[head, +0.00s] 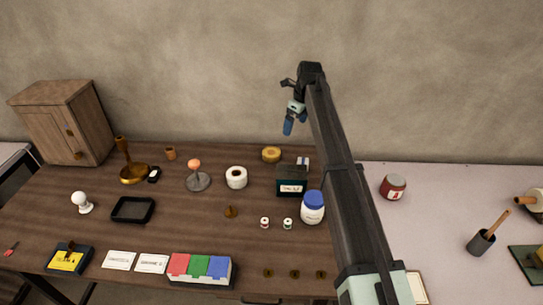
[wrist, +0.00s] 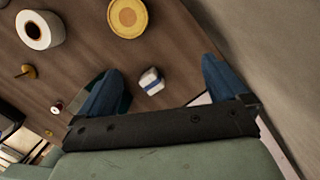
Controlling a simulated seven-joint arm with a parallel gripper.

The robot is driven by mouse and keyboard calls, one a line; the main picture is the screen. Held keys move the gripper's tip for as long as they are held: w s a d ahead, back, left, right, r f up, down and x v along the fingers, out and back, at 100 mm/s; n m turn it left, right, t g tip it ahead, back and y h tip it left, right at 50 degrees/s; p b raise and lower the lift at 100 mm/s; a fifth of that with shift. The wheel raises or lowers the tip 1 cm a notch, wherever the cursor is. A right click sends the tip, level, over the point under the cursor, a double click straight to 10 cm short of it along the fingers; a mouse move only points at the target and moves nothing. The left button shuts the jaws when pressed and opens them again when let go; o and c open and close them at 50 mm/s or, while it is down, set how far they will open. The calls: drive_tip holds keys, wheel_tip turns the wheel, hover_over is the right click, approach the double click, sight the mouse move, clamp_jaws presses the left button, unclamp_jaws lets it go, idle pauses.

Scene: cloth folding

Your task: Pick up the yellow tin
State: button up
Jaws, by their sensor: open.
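The yellow tin (head: 271,154) is a short round tin near the back edge of the wooden table in the head view. In the wrist view the yellow tin (wrist: 127,17) is at the top, partly cut off by the frame edge, with a round darker mark on its top. My gripper (head: 293,122) is raised above the back of the table, a little right of the tin and apart from it. Its blue fingers show spread and empty in the wrist view (wrist: 160,85). A small white and blue block (wrist: 151,81) shows below, between the fingers.
A white roll (head: 236,177) stands left of the tin. A dark box (head: 291,181) and a white jar with a blue lid (head: 312,207) stand to its front right. The wall (head: 200,70) is close behind. The table is clear just left of the tin.

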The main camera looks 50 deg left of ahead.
approach(271, 153)
drive_tip(key=f, duration=0.3)
drive_tip(key=a+f, duration=0.1)
drive_tip(key=f, duration=0.2)
drive_tip(key=a+f, duration=0.1)
drive_tip(key=f, duration=0.2)
idle(0.5)
drive_tip(key=shift+c, duration=0.3)
drive_tip(key=shift+r, duration=0.1)
drive_tip(key=c, duration=1.2)
